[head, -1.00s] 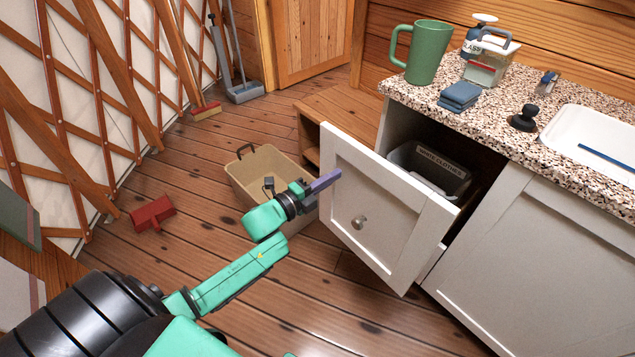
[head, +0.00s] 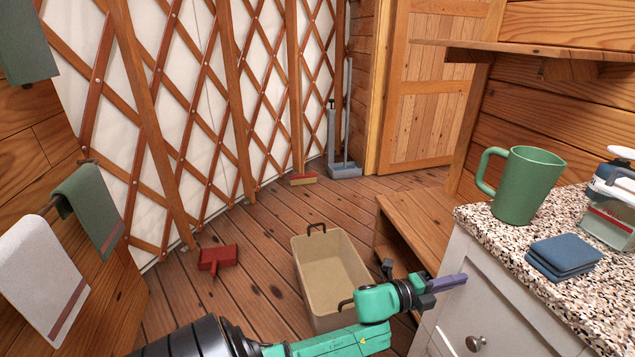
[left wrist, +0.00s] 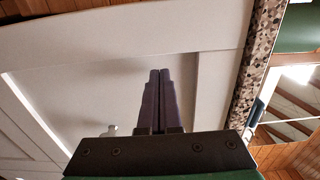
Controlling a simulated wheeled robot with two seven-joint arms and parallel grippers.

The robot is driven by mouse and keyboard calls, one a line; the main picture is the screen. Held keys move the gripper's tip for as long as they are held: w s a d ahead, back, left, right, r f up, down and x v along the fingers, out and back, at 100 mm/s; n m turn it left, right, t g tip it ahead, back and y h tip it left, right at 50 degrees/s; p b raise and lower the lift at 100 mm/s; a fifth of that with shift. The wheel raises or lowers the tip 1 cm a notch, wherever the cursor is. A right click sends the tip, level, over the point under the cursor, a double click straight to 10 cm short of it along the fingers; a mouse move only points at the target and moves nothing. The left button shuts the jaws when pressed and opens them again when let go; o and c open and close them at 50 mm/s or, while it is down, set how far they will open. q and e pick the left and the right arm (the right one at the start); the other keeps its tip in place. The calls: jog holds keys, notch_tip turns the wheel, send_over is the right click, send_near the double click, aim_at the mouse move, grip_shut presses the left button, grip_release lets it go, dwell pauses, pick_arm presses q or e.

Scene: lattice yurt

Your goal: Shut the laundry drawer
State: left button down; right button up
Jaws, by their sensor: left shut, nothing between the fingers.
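The laundry drawer's white panelled front (head: 492,308) is at the lower right of the head view, under the countertop. Its round metal knob (head: 475,343) shows near the bottom edge. No gap or drawer inside shows, and the front looks flush or nearly flush with the cabinet; its lower part is cut off. My left gripper (head: 464,280) is shut and empty, its purple fingers at the front above the knob. In the left wrist view the shut fingers (left wrist: 159,72) point at the white front (left wrist: 95,65); I cannot tell whether they touch it. My right gripper is not in view.
A speckled countertop (head: 512,245) holds a green mug (head: 527,185), folded blue cloths (head: 563,257) and a white-lidded container (head: 612,215). A tan bin (head: 330,260) stands on the floor beside my left arm, near a wooden bench (head: 415,225). A red dustpan (head: 217,258) lies farther left.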

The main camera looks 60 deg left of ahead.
pick_arm(q)
jog(key=shift+w+r, duration=0.25)
jog(key=shift+r, duration=0.05)
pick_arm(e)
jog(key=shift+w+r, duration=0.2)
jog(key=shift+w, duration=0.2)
pick_arm(q)
jog(key=shift+d+r, duration=0.1)
jog(key=shift+r, duration=0.05)
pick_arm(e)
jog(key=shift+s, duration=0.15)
